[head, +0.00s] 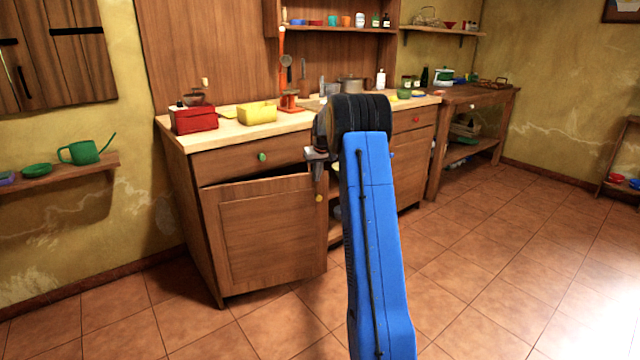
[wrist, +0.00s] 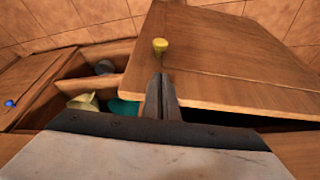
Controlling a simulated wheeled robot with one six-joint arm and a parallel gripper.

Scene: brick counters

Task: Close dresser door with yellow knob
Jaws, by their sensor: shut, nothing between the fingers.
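The dresser door (head: 270,232) with the yellow knob (head: 319,198) is the lower left door of the wooden dresser. It stands ajar, with a dark gap along its top edge. In the wrist view the door (wrist: 225,50) and the yellow knob (wrist: 160,46) lie just ahead of my gripper (wrist: 161,82). My gripper is shut and empty, its fingertips close to the door's top edge near the knob. I cannot tell whether they touch the door. In the head view my gripper (head: 317,165) is just above the knob, partly hidden by my arm.
A drawer with a green knob (head: 262,157) is above the door. Beside the door, open shelves hold a teal bowl (wrist: 122,107) and other items. A red box (head: 193,120) and a yellow container (head: 257,113) stand on the counter. The tiled floor in front is clear.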

